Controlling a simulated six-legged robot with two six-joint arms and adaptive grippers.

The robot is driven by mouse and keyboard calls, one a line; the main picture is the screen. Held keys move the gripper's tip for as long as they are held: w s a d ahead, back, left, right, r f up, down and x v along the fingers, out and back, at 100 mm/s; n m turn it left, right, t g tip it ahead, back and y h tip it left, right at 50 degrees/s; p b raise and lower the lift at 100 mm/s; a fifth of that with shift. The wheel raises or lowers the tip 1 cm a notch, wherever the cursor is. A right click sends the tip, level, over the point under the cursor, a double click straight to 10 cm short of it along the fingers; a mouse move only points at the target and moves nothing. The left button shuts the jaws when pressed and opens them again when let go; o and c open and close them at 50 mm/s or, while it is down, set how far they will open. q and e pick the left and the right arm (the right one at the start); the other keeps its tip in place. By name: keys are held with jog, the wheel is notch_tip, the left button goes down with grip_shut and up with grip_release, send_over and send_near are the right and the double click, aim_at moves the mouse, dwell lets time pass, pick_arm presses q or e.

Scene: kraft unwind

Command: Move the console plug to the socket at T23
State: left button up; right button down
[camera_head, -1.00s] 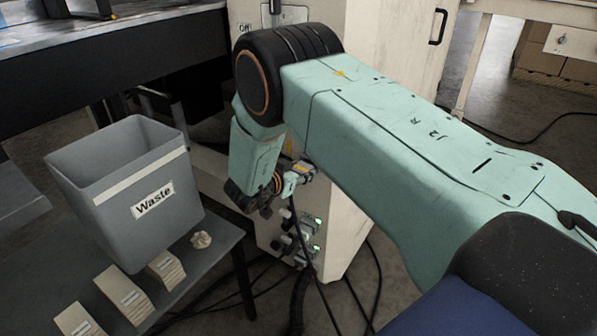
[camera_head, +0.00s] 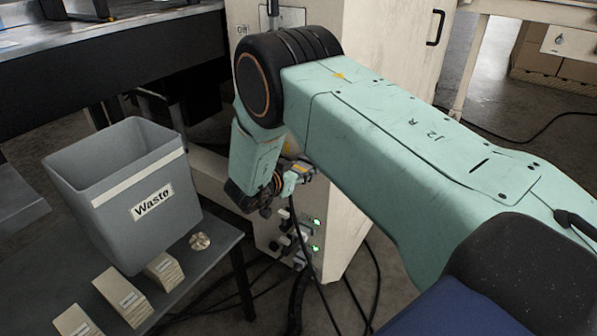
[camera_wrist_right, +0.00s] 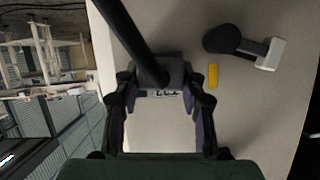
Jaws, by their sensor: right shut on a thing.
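My right gripper (camera_head: 262,200) is at the front of the pale cabinet (camera_head: 345,130), beside its lower connectors. In the right wrist view the right gripper (camera_wrist_right: 160,88) is shut on a dark grey plug (camera_wrist_right: 172,70), one finger on each side. A thick black cable (camera_wrist_right: 125,35) runs from the plug towards the top left. A small label (camera_wrist_right: 165,93) shows at the plug's lower edge; I cannot read it surely. Whether the plug is seated in a socket or just in front of the panel is hidden. My left gripper is not in view.
Another black plug with a pale end (camera_wrist_right: 245,47) and a yellow tag (camera_wrist_right: 213,75) are right of the held plug. Connectors with green lights (camera_head: 316,222) sit below the gripper. A grey waste bin (camera_head: 130,200) stands on the low table left. Cables hang below.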

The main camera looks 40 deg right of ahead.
jog(key=c, duration=0.7)
grip_release()
jog(key=v, duration=1.2)
jog(key=shift+f, duration=0.1)
